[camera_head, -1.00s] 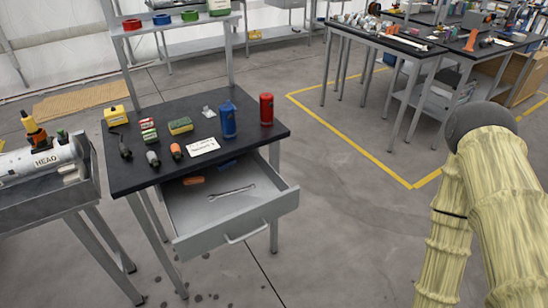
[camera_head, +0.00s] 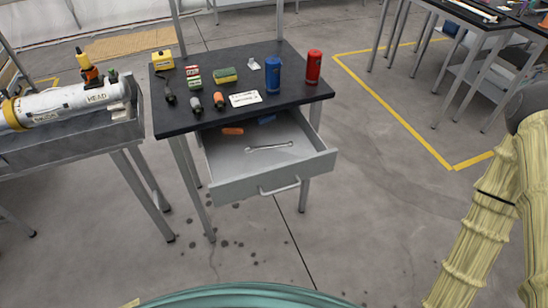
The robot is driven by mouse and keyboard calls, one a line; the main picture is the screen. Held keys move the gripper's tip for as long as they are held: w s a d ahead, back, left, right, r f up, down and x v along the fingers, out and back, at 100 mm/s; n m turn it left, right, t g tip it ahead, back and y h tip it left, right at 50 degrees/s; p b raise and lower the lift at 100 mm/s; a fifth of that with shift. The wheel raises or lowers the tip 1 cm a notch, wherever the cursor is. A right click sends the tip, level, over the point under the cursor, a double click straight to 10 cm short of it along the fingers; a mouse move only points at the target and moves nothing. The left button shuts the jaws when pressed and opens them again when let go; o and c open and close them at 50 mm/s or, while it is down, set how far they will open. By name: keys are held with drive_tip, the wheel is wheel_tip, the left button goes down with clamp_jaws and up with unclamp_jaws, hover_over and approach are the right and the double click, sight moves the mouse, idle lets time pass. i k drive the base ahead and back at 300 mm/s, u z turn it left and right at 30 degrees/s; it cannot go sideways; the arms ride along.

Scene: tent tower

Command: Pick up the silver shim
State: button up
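A small silver-grey piece (camera_head: 254,64), which looks like the silver shim, lies near the back of the dark tabletop (camera_head: 290,92). It is behind the blue can (camera_head: 273,75) and to the right of the green and yellow sponge (camera_head: 225,76). It is too small for its exact shape to be told. My arm, in a pale yellow sleeve, shows at the right edge, well apart from the table. My gripper is out of view.
An open grey drawer (camera_head: 240,190) juts from the table front, holding a wrench (camera_head: 270,146) and an orange item (camera_head: 232,131). A red can (camera_head: 313,68) stands at the table's right. A grey cart (camera_head: 70,147) is at left. Floor in front is clear.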

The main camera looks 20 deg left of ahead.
sight(253, 66)
drive_tip(key=z, duration=1.95)
drive_tip(key=i, duration=1.05)
drive_tip(key=u, duration=3.25)
